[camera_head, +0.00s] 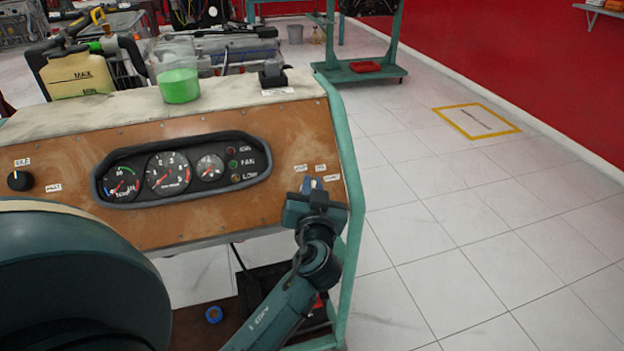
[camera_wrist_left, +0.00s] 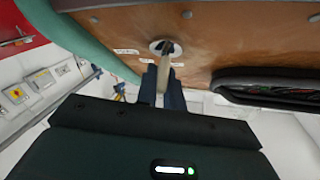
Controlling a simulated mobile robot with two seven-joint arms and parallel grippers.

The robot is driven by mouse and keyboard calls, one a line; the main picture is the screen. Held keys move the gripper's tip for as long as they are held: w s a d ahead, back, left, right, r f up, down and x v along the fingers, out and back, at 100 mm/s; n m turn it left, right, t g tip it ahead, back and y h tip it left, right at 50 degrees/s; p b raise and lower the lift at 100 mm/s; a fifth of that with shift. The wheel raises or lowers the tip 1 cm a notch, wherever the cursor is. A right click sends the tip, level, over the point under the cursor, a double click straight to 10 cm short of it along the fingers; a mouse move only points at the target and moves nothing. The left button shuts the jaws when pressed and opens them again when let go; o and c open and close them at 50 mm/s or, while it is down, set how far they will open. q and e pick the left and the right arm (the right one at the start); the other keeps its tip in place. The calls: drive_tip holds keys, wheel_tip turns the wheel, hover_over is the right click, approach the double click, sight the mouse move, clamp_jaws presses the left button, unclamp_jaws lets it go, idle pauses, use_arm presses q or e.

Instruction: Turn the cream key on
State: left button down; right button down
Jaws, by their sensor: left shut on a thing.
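The cream key (camera_wrist_left: 163,73) shows in the left wrist view. It stands out from a round lock (camera_wrist_left: 157,46) on the brown panel, with small white labels around it. My left gripper (camera_wrist_left: 163,92) is shut on the key, one dark finger on each side. In the head view, my left gripper (camera_head: 312,186) is at the right end of the brown panel (camera_head: 290,150), just under the small labels, and mostly hides the key and lock. How far the key is turned cannot be read clearly. My right gripper is not in view.
A gauge cluster (camera_head: 180,170) with indicator lights sits left of the lock, and a black knob (camera_head: 20,181) is farther left. A jar of green liquid (camera_head: 178,85) stands on the trainer's top. A green frame post (camera_head: 347,160) runs close right of my gripper.

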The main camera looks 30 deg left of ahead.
use_arm(q)
drive_tip(key=shift+r+m+h+p, duration=0.3)
drive_tip(key=shift+m+h+p, duration=0.3)
drive_tip(key=shift+m+p, duration=0.35)
drive_tip(key=shift+f+m+t+h+p, duration=0.15)
drive_tip(key=shift+m+t+h+p, duration=0.25)
drive_tip(key=shift+m+h+p, duration=0.75)
drive_tip(key=shift+f+m, duration=0.1)
drive_tip(key=shift+m, duration=0.2)
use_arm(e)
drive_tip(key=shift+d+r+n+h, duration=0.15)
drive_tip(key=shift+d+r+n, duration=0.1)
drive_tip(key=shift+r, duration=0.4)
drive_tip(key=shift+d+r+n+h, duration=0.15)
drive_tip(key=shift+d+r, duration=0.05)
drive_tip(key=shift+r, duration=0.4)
use_arm(q)
drive_tip(key=c, duration=1.5)
unclamp_jaws()
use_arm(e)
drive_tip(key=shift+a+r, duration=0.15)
use_arm(q)
drive_tip(key=shift+f, duration=0.1)
